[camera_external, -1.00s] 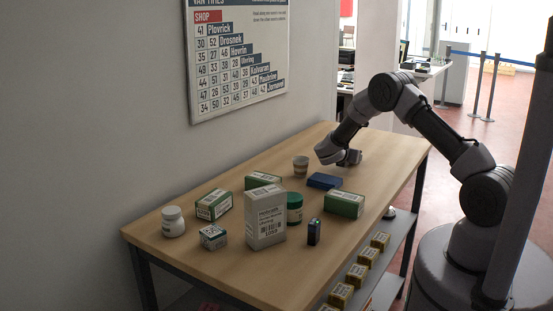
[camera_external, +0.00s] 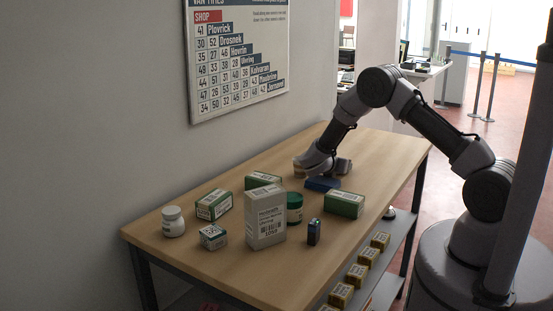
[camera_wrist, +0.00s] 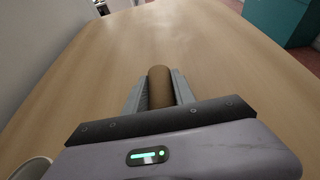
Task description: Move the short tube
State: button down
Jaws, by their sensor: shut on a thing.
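The short tube (camera_wrist: 160,86) is a brown cardboard cylinder. In the wrist view it lies between the two grey fingers of my gripper (camera_wrist: 154,92), which is shut on it, with its far end showing just past the fingertips. In the external view my gripper (camera_external: 342,167) is low over the far half of the table, just behind a flat blue box (camera_external: 321,184). The tube cannot be made out there. I cannot tell whether it touches the table.
A paper cup (camera_external: 298,170) is partly hidden left of my gripper; its rim (camera_wrist: 30,170) shows in the wrist view. The table's far end is clear.

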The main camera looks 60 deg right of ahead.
jog(key=c, duration=1)
grip_release()
jog(key=shift+o, duration=0.2)
jog(key=p+v, duration=0.5)
jog(key=v, duration=1.2)
jog(key=shift+a, duration=0.25)
